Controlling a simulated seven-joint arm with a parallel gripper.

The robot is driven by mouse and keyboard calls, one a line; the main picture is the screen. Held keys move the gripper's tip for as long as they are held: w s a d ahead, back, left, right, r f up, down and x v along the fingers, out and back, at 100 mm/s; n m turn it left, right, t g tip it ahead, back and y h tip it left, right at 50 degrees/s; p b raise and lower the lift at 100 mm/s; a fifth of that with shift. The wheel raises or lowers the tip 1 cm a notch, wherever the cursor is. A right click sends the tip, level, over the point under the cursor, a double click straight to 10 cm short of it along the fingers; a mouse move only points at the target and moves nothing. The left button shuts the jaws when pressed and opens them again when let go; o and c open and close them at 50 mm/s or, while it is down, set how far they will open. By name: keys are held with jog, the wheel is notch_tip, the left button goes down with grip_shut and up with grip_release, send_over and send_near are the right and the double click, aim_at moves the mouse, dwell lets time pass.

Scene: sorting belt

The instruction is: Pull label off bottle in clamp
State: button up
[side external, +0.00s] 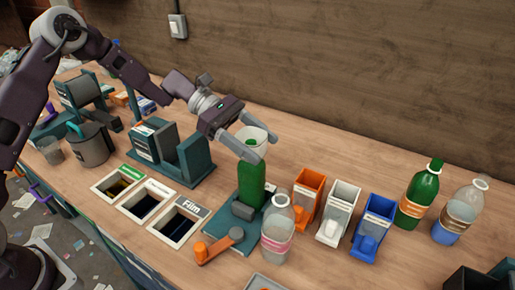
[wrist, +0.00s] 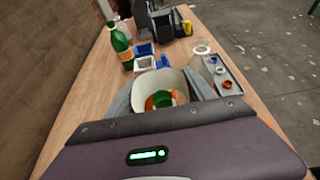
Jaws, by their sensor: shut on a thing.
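A green bottle (side external: 251,187) stands upright in the clamp (side external: 231,240), which has a teal base, a grey jaw and an orange handle. The bottle's body is bare green. A pale sleeve-like label (side external: 251,133) is at the bottle's top, between the fingers of my gripper (side external: 259,148). My gripper is shut on this label from two sides. In the wrist view the label (wrist: 146,90) is an open ring between the fingers, with green and orange showing inside it. I cannot tell whether the label still surrounds the bottle's neck or is just above it.
Left of the clamp are several bin openings, the nearest marked Film (side external: 178,219). A clear bottle with a pink label (side external: 277,235) stands close in front of the clamp. Orange (side external: 308,200), white (side external: 338,213) and blue (side external: 372,228) bins stand right, then a green bottle (side external: 418,196) and a clear one (side external: 459,212).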

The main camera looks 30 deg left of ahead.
jog(key=shift+r, duration=0.15)
jog(key=shift+r, duration=2.45)
notch_tip(320, 180, up, 2)
